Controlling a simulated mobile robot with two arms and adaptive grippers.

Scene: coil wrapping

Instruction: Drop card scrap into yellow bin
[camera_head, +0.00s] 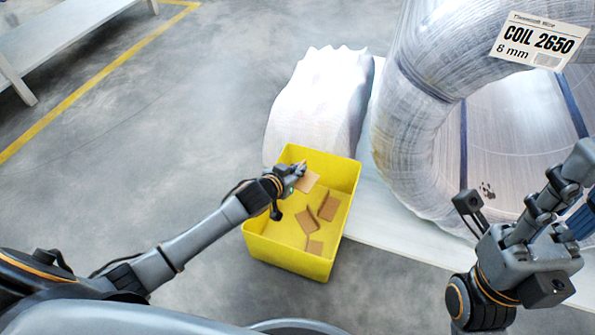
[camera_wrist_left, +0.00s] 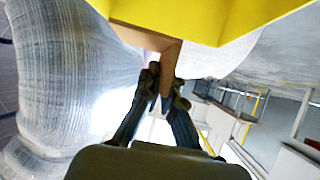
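The yellow bin (camera_head: 345,174) stands on the floor left of the coil, with several brown card pieces (camera_head: 329,208) lying inside. My left gripper (camera_head: 301,169) reaches over the bin from the left. In the left wrist view my left fingertips (camera_wrist_left: 167,84) are close together around the lower part of a folded brown card scrap (camera_wrist_left: 146,40). This card scrap also shows at the fingertips in the head view (camera_head: 308,181). The yellow bin wall (camera_wrist_left: 215,20) fills the top of the wrist view. My right gripper (camera_head: 570,175) is at the right, in front of the coil; its fingertips are unclear.
A white wrapped bundle (camera_head: 322,105) is behind the bin. Open grey floor (camera_head: 150,170) lies left, with a bench (camera_head: 60,35) beyond.

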